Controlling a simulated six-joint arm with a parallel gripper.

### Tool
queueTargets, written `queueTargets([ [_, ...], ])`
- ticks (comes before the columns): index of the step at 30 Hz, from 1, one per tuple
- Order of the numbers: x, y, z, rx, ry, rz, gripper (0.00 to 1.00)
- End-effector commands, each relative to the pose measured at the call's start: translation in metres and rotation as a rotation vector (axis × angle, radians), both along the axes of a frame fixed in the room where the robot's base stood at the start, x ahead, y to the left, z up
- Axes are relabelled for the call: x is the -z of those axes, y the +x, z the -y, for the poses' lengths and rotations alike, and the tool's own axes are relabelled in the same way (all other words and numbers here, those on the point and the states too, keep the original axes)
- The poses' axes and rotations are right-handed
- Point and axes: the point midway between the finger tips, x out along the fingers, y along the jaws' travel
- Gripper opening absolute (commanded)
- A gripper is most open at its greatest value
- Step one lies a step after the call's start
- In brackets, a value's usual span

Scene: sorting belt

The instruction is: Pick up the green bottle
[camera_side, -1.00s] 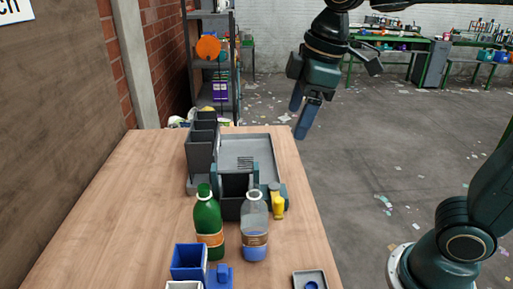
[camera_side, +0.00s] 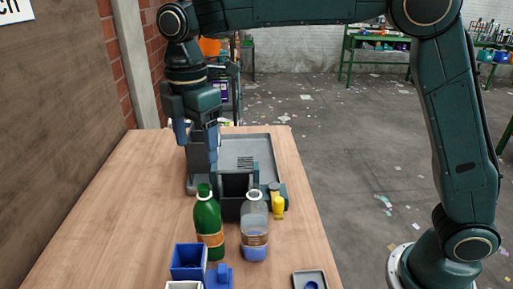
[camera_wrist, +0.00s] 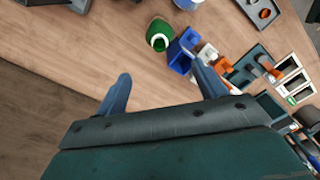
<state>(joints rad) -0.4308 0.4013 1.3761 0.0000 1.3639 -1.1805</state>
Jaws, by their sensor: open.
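My gripper (camera_side: 196,141) is open and empty, fingers pointing down, above the far part of the table. It is higher than the bottle and apart from it. In the wrist view my gripper's two blue fingers (camera_wrist: 166,82) are spread wide with bare table between them.
A clear bottle (camera_side: 254,229) stands just right of the green one. A dark bin (camera_side: 232,207) is behind them, and a blue box (camera_side: 188,262) is in front. A grey tray (camera_side: 270,150) lies at the back. The table's left side is clear.

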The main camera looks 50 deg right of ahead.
Motion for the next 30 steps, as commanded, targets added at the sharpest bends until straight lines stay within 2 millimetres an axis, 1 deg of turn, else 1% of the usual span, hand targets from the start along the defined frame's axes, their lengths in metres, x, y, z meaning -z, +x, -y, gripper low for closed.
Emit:
queueTargets([
  [7, 0.003, 0.0, -0.001, -0.004, -0.001, -0.002, 0.7],
  [11, 0.012, 0.0, -0.001, -0.003, -0.001, -0.003, 0.7],
  [14, 0.023, 0.0, 0.0, -0.003, -0.001, -0.003, 0.7],
  [24, 0.073, 0.0, 0.0, -0.002, -0.001, -0.003, 0.7],
  [30, 0.086, 0.0, 0.0, -0.002, 0.0, -0.001, 0.7],
])
